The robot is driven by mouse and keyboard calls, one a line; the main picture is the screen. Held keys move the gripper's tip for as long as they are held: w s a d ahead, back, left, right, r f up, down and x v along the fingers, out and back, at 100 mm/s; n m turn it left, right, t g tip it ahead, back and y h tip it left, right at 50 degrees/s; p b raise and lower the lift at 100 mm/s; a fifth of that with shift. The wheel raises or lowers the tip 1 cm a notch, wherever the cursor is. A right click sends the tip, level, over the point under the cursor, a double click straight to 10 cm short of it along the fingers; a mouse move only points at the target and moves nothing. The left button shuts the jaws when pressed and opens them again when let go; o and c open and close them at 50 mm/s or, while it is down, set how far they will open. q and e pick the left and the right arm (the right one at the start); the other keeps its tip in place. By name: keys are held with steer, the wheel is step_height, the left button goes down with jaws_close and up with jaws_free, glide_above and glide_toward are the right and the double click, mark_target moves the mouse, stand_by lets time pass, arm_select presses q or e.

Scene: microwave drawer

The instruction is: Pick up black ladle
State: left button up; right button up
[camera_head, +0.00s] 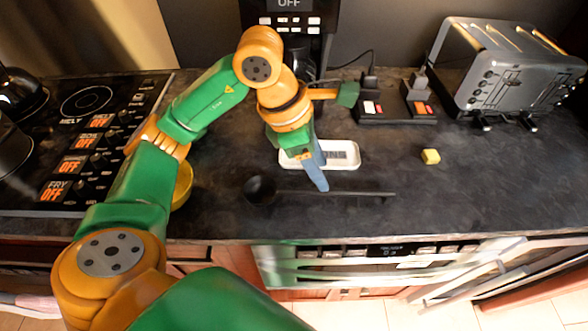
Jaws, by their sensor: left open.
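The black ladle (345,193) lies flat on the dark countertop near its front edge. Its round bowl is at the left and its thin handle runs to the right. My left gripper (321,184) reaches down from above, with its blue fingers pointing at the handle a little right of the bowl. It is open, and the tips overlap the handle in the picture; I cannot tell whether they touch it. The gap between the fingers is hard to see from this angle. My right gripper is not in view.
A white tray (349,164) lies just behind my gripper. A yellow cube (430,156), a toaster (505,75) and a power strip (395,118) are to the right. A coffee maker (290,22) stands behind. A yellow bowl (184,184) and stove (85,125) are left. Counter right of the ladle is clear.

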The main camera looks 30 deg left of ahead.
mark_target(337, 190)
arm_select(q)
steer(key=x, duration=0.3)
steer(key=p+x, duration=0.1)
steer(key=x, duration=0.1)
steer(key=w+x, duration=0.1)
steer(key=x, duration=0.2)
steer(key=shift+f+p, duration=0.15)
steer(key=shift+p, duration=0.25)
steer(key=shift+w+f, duration=0.15)
steer(key=shift+f, duration=0.05)
jaws_close()
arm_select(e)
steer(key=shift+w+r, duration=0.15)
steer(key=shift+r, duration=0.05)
